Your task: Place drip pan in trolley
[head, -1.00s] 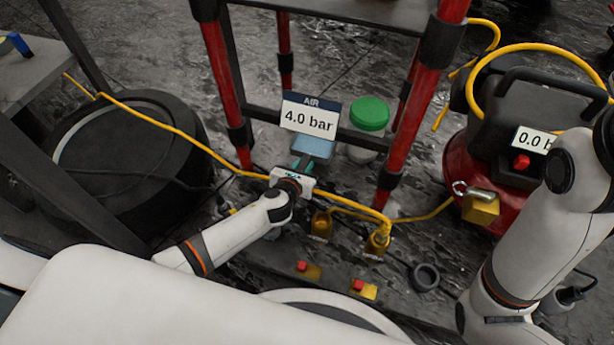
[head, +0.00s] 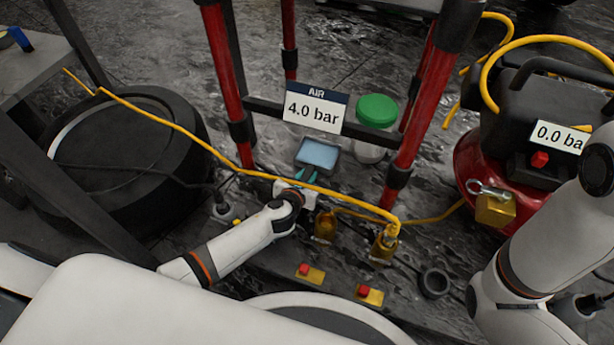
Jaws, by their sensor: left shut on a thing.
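A small shallow pan (head: 317,153) with a pale blue inside and a dark rim is in the middle of the head view. I take it to be the drip pan. My left gripper (head: 306,175) is shut on its near edge with teal fingertips. The pan is below the AIR sign and between the red posts of a frame. This red-posted frame (head: 222,75) has a dark shelf (head: 385,4) at the top edge; I cannot tell whether it is the trolley. My right arm (head: 545,235) shows at the right, but its gripper is out of view.
A yellow hose (head: 190,138) crosses over my left wrist to a brass fitting (head: 384,245). A green-lidded jar (head: 377,111) stands just right of the pan. An AIR sign (head: 314,108) reads 4.0 bar. A tyre (head: 150,125) lies left; a red compressor (head: 475,165) stands right.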

